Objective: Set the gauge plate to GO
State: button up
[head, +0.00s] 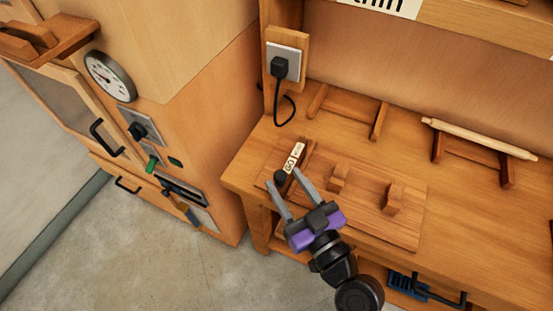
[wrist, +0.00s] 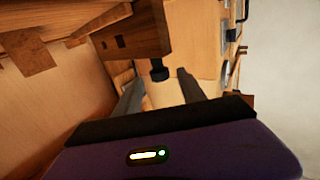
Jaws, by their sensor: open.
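The gauge plate's label (head: 293,157) is a small cream strip on the wooden bench board. Its near end reads GO; the lettering at its far end is too small to read. A black knob (head: 280,177) sits just below the label, by a dark wooden bar (head: 308,153). In the wrist view the knob (wrist: 159,72) projects from the end of a wooden block (wrist: 135,38). My gripper (head: 282,178) is open, its fingertips on either side of the knob. I cannot tell whether either finger touches it.
Two wooden blocks (head: 338,177) (head: 392,199) stand on the board to the right. A rolling pin (head: 478,138) rests on a rack behind. A socket with a plug and cord (head: 283,66) is on the back post. A cabinet with a dial (head: 110,76) stands left.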

jog(key=p+x, duration=0.1)
jog(key=x, duration=0.5)
jog(key=shift+p, duration=0.3)
jog(key=shift+a, duration=0.1)
grip_shut()
dwell(1.0)
